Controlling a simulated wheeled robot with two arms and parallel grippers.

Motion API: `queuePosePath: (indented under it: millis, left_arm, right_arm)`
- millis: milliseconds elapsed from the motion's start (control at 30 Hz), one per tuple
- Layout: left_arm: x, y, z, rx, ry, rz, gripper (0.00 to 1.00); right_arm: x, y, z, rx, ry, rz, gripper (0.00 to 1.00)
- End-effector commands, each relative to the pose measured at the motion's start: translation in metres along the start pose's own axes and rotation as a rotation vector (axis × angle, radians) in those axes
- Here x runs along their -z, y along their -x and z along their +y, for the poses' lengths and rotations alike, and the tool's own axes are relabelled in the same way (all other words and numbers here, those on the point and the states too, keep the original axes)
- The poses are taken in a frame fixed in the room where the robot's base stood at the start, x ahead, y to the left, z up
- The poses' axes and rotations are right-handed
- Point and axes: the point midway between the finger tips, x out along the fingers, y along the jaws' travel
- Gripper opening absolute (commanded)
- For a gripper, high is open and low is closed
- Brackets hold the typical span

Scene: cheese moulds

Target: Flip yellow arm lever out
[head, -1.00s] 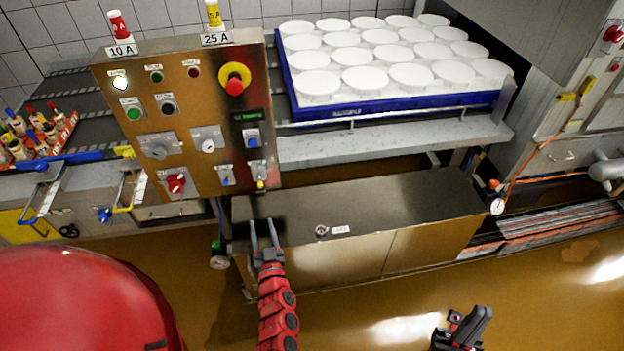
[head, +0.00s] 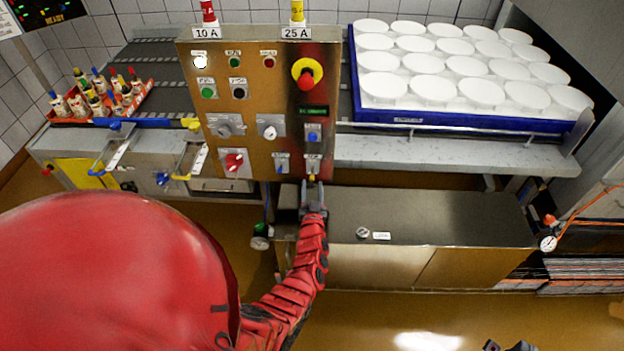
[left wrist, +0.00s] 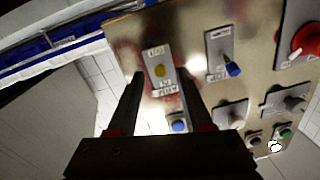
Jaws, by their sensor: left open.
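A small yellow-tipped lever (head: 312,177) sits on a light plate at the lower right corner of the control panel (head: 256,135). In the left wrist view its yellow tip (left wrist: 160,71) shows nearly end-on, between labels too blurred to read. My left gripper (head: 313,190) is just below and in front of this lever, its tips close to the panel's lower edge. In the left wrist view the open fingers (left wrist: 161,78) lie either side of the lever's plate with nothing between them; contact cannot be told. My right gripper (head: 510,346) is barely in view at the bottom edge.
A blue-tipped lever (head: 281,169) is just left of the yellow one, and a blue switch (head: 313,135) is above it. A red knob (head: 234,161) is further left. A steel cabinet (head: 430,220) stands below; a blue tray (head: 450,118) of white moulds is at right.

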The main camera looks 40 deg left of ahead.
Motion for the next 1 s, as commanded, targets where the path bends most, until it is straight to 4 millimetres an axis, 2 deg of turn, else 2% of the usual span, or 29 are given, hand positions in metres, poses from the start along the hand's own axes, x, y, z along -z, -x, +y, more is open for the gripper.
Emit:
queuePosePath:
  millis: [133, 300, 700, 900, 1000]
  left_arm:
    - [-0.001, -0.021, 0.001, -0.001, -0.001, 0.000, 0.51]
    - [-0.001, -0.033, 0.001, -0.001, 0.000, -0.002, 0.51]
    - [0.000, -0.038, 0.000, 0.000, 0.000, -0.001, 0.51]
    - [0.000, -0.038, 0.000, 0.000, 0.001, -0.001, 0.15]
    - [0.000, -0.038, 0.000, 0.000, 0.001, -0.001, 0.00]
  right_arm:
    - [-0.001, 0.005, 0.000, 0.000, 0.000, 0.000, 0.00]
    - [-0.001, 0.008, 0.000, 0.000, 0.000, 0.000, 0.00]
    - [-0.001, 0.008, 0.000, 0.000, 0.000, 0.000, 0.00]
    - [-0.001, 0.008, 0.000, 0.000, 0.000, 0.000, 0.00]
    - [-0.001, 0.008, 0.000, 0.000, 0.000, 0.000, 0.00]
